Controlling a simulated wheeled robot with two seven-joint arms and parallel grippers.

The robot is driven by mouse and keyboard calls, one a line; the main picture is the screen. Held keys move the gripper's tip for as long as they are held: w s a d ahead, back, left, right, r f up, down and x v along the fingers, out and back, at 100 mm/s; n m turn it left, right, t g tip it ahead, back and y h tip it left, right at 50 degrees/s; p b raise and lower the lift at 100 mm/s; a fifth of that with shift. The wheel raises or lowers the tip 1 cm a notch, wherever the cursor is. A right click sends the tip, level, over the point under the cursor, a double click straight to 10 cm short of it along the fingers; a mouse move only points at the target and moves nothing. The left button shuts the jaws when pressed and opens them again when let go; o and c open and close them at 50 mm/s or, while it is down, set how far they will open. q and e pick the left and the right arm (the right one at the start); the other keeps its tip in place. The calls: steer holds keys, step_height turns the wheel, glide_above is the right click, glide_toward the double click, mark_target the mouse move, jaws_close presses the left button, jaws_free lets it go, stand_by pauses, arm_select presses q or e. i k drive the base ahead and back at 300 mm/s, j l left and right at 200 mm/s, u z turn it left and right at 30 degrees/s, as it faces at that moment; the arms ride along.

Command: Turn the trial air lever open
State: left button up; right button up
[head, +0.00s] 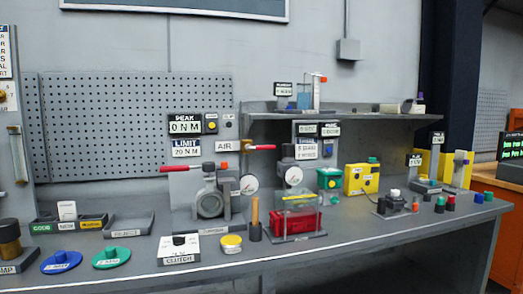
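A white sign reading AIR (223,146) is on the back panel near the middle of the bench. Just right of it, a small lever with a red handle (261,147) lies about level and points right. A grey valve (209,205) in a stand sits below, with a longer red handle (181,169) reaching left from its top. A round white gauge (249,185) is at the valve's right. Neither of my grippers is in view.
A red case (294,221) with a clear cover and a wooden-handled tool (255,218) stand right of the valve. In front are a CLUTCH box (179,249), a yellow tin (231,244), and blue (61,262) and green (111,258) discs. A shelf (330,114) overhangs the right side.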

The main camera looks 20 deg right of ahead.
mark_target(247, 147)
steer(key=i+l+u, duration=0.15)
steer(key=i, duration=0.25)
steer(key=i+l+u, duration=0.1)
steer(key=i+l, duration=0.15)
steer(key=i, duration=0.15)
